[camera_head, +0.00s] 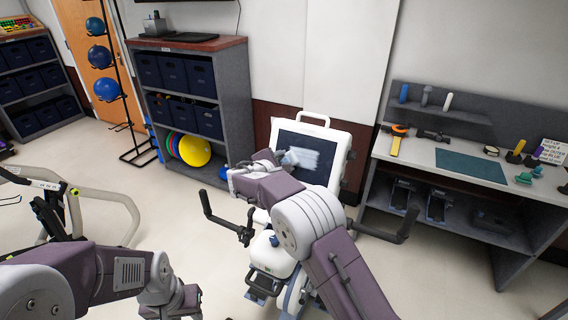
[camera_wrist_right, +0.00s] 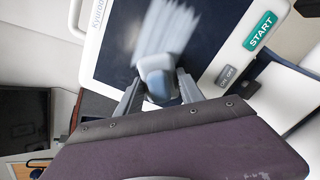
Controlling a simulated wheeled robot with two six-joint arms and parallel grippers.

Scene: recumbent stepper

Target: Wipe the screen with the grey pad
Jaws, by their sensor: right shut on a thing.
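The stepper's dark screen (camera_head: 322,153) sits in a white frame at the centre of the head view, with a pale streaky smear (camera_head: 301,158) across its middle. It also fills the top of the right wrist view (camera_wrist_right: 205,58), with the smear (camera_wrist_right: 168,30) just beyond my fingers. My right gripper (camera_head: 274,160) is at the screen's left part. In the wrist view it is shut on the blue-grey pad (camera_wrist_right: 158,82), which sits between its fingers. I cannot tell whether the pad touches the screen. My left gripper (camera_head: 185,302) is low at left, away from the screen; its fingers are unclear.
The stepper's black handlebars (camera_head: 226,226) stick out on both sides below the screen. A desk with a green mat (camera_head: 470,166) and small tools stands at right. A shelf with dark bins (camera_head: 187,73) stands behind at left. Open floor lies between.

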